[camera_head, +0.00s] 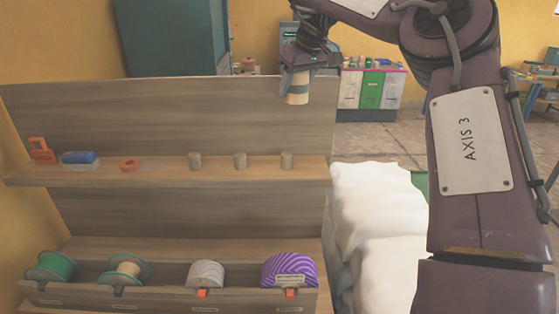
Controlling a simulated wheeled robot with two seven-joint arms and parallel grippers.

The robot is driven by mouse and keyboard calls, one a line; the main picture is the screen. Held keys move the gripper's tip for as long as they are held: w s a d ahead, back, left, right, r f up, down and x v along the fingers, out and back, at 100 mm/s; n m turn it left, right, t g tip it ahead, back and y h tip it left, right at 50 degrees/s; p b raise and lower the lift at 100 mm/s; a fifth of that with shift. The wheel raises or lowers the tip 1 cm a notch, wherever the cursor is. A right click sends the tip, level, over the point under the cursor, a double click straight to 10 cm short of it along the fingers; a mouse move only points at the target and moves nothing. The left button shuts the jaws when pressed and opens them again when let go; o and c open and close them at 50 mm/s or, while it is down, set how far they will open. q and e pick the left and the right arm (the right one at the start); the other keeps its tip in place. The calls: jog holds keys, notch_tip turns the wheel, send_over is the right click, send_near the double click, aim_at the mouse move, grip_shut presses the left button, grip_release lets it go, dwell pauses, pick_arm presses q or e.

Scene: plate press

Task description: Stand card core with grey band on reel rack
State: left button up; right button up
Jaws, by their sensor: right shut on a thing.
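My right gripper (299,72) is shut on the card core (297,92), a small tan cylinder with a grey band near its top. It holds the core roughly upright, up by the top edge of the wooden reel rack (180,110). The core touches nothing but the gripper, as far as I can see. My left gripper is not in view.
The upper shelf also holds an orange tool (41,151), a blue-and-white block (80,158) and an orange ring (130,165). The lower trough holds a green reel (52,267), a beige reel (125,270), a white roll (206,274) and a purple roll (289,270). White sacks (375,220) stand right of the rack.

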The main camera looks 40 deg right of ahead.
jog(key=w+a, duration=0.1)
jog(key=b, duration=0.6)
send_over(287, 154)
notch_tip(287, 154, down, 6)
notch_tip(287, 154, down, 9)
jog(key=p, duration=0.2)
jog(key=shift+d+p, duration=0.15)
jog(key=shift+p, duration=0.15)
jog(key=f, duration=0.2)
jog(key=f+p, duration=0.1)
jog(key=shift+w+a+f+p, duration=0.2)
jog(key=shift+f+p, duration=0.1)
jog(key=shift+f, duration=0.1)
jog(key=shift+d+f, duration=0.2)
jog(key=shift+f, duration=0.2)
jog(key=shift+a+f, duration=0.1)
jog(key=shift+f, duration=0.05)
jog(key=o, duration=0.5)
jog(key=shift+b, duration=0.3)
jog(key=o, duration=0.5)
jog(key=shift+c, duration=0.2)
